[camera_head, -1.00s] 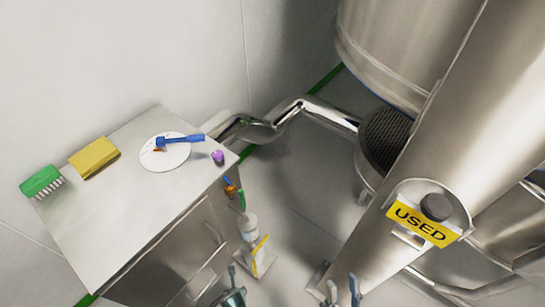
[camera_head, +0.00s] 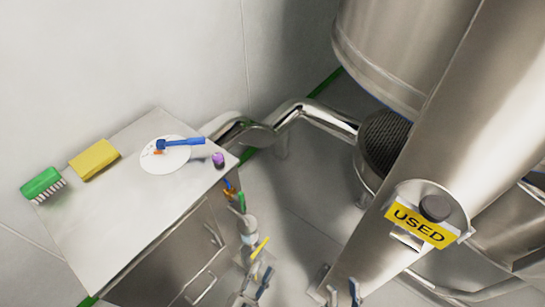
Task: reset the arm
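My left gripper (camera_head: 254,284) is at the bottom of the view, left of centre. Its two fingers appear spread, with nothing visible between them. It is in front of the cabinet's right side, near a group of small items. My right gripper (camera_head: 343,292) shows at the bottom edge, in front of the large steel vessel. Its two fingertips are apart, with nothing seen between them. Most of both arms is out of view.
A steel cabinet (camera_head: 100,238) carries a green brush (camera_head: 41,182), yellow sponge (camera_head: 94,159), white disc (camera_head: 178,160) with a blue-handled tool (camera_head: 182,142), and purple piece (camera_head: 218,160). A white bottle (camera_head: 248,228) is beside it. A yellow USED sign (camera_head: 420,225) hangs on the vessel (camera_head: 445,130).

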